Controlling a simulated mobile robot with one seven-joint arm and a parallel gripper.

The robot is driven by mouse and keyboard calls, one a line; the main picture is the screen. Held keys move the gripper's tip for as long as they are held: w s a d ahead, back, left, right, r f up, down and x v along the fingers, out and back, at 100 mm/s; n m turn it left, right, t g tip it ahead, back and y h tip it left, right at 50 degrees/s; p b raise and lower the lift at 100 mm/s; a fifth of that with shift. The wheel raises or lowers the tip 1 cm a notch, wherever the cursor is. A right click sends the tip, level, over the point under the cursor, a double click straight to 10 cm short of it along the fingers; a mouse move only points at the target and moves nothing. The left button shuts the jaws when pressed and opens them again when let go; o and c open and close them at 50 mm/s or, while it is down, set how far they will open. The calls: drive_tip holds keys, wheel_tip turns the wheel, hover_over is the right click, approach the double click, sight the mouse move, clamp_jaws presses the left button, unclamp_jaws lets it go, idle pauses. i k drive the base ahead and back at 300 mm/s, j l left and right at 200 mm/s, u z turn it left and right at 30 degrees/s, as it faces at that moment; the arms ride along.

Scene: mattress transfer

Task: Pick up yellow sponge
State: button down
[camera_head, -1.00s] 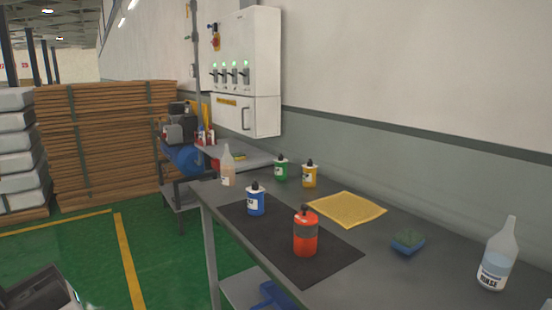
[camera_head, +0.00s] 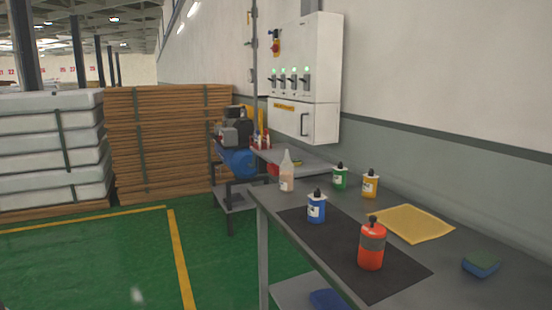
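A small yellow item (camera_head: 296,163) lies on the far, lower bench, partly behind the spray bottle and other bottles' area; it is too small to tell for sure that it is a sponge. A flat yellow cloth (camera_head: 413,223) lies on the near grey table. A sponge with a green top and blue body (camera_head: 481,263) lies on the same table at the right. My gripper is not in view.
The near table (camera_head: 520,250) holds a dark mat (camera_head: 340,262) with blue (camera_head: 316,208) and red (camera_head: 371,248) bottles. Clear (camera_head: 287,177), green (camera_head: 340,177) and orange (camera_head: 370,184) bottles stand behind. Green floor (camera_head: 90,265) at left is free. Stacked mattresses (camera_head: 50,150) stand beyond.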

sight(297, 161)
drive_tip(key=i+j+z, duration=0.35)
drive_tip(key=i+j, duration=2.1)
